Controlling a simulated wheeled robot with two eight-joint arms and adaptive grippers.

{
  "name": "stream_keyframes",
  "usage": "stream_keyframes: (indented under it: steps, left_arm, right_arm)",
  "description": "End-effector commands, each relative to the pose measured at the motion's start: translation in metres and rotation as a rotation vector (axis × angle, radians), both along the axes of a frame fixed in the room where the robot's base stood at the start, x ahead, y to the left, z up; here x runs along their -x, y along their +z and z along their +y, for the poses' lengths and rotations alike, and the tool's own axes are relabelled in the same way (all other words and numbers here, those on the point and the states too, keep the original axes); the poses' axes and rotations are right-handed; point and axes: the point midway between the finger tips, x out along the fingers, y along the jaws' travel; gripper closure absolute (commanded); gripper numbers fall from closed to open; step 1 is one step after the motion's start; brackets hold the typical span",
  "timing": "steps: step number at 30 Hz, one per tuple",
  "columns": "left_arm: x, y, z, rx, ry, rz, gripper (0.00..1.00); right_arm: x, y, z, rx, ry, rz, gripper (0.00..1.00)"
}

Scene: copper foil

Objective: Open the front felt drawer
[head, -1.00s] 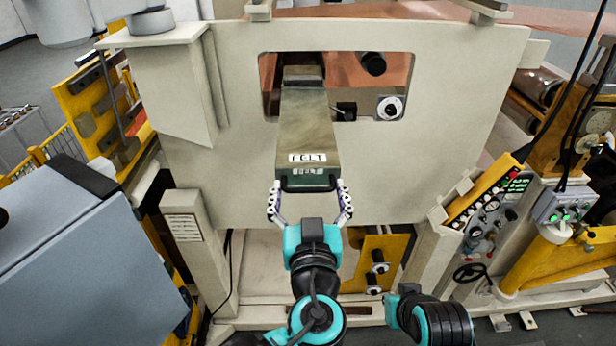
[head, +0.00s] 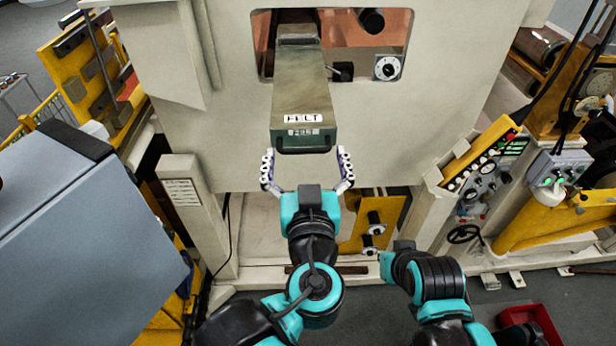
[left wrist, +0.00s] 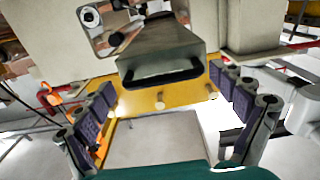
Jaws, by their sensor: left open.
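The felt drawer (head: 302,90) is a long olive-green box with a FELT label (head: 304,118) near its front end. It juts out toward me through the window of a cream machine panel. Its dark bar handle (head: 303,148) is on the front face and also shows in the left wrist view (left wrist: 163,79). My left gripper (head: 306,158) is open, with one finger on each side of the drawer's front end and the handle between and just beyond the fingertips. The fingers look apart from the handle. My right arm shows at lower right, but no right fingers are visible.
The cream machine panel (head: 420,110) surrounds the drawer. A grey-blue cabinet (head: 80,240) stands close at left. A control panel with dials (head: 485,175) stands at right, and a red tray (head: 530,322) lies on the floor at lower right.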

Motion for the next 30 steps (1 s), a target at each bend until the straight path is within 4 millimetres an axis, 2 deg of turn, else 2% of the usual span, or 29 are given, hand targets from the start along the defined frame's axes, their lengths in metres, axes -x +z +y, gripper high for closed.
stream_keyframes:
  steps: [9, 15, 21, 30]
  left_arm:
    - [0.06, 0.0, -0.004, 0.0, -0.01, 0.0, 0.05]
    - [0.089, 0.0, -0.005, 0.0, -0.007, 0.0, 0.05]
    - [0.104, 0.0, -0.005, 0.0, -0.004, 0.0, 0.05]
    - [0.107, 0.0, -0.004, 0.0, -0.001, 0.0, 0.05]
  right_arm:
    - [0.0, 0.0, 0.0, 0.0, 0.0, 0.0, 1.0]
    - [0.0, 0.0, 0.0, 0.0, 0.0, 0.0, 1.0]
    - [0.0, 0.0, 0.0, 0.0, 0.0, 0.0, 1.0]
    - [0.0, 0.0, 0.0, 0.0, 0.0, 0.0, 1.0]
